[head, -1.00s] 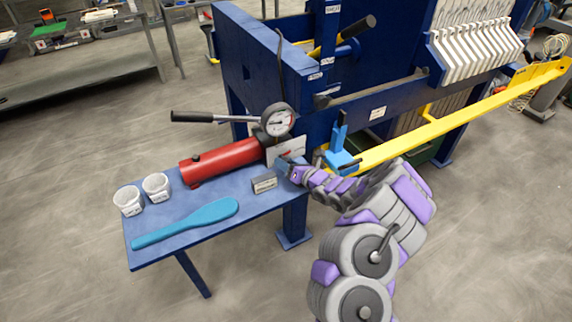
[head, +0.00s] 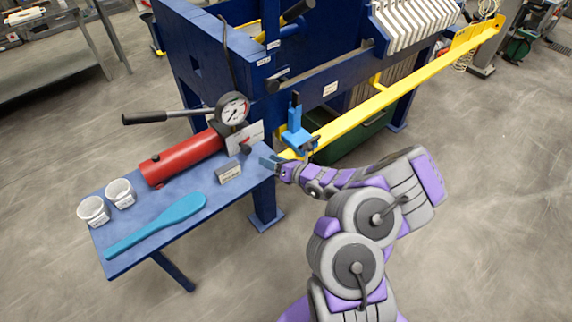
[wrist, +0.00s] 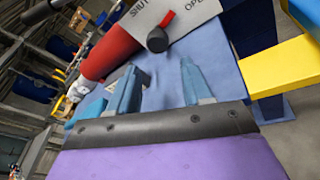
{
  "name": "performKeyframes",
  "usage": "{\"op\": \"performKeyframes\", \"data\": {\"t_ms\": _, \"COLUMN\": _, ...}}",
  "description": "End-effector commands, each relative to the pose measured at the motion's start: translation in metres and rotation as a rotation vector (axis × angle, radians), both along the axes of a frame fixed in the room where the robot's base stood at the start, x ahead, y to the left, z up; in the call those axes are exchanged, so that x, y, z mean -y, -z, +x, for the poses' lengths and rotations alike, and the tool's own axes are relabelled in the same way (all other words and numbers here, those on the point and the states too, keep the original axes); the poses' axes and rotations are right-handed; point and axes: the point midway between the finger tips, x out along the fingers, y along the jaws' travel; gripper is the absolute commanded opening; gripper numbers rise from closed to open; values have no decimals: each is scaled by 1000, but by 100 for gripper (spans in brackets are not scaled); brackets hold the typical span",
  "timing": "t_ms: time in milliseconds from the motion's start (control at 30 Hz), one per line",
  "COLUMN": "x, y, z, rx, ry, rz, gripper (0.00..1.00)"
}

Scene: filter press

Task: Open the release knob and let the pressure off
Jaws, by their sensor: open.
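The release knob (wrist: 157,40) is a black round knob with a red stem, in front of a white plate (wrist: 180,14) lettered SHUT and OPEN in the wrist view. In the head view the knob (head: 246,149) shows small and dark below the plate (head: 245,136). My gripper (wrist: 160,78) is open and empty, its two blue fingers pointing toward the knob but apart from it. In the head view my gripper (head: 268,162) is just right of the knob. The pressure gauge (head: 232,108) sits above the red pump cylinder (head: 182,158); its reading is too small to tell.
A small labelled block (head: 229,172), a blue paddle (head: 160,226) and two white cups (head: 93,211) (head: 120,193) are on the blue bench (head: 120,262). A black pump handle (head: 160,117) reaches left. A yellow rail (head: 400,90) and a blue clamp (head: 296,135) are close by the arm.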

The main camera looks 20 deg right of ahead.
Motion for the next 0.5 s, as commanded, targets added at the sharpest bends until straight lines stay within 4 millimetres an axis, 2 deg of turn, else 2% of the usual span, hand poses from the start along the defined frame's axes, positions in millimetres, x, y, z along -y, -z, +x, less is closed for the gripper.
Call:
{"op": "performKeyframes", "data": {"t_ms": 300, "x": 25, "y": -9, "z": -36, "rx": 0, "ry": 5, "rz": 1, "gripper": 49}}
{"op": "performKeyframes", "data": {"t_ms": 500, "x": 31, "y": -11, "z": -49, "rx": 0, "ry": 2, "rz": 2, "gripper": 49}}
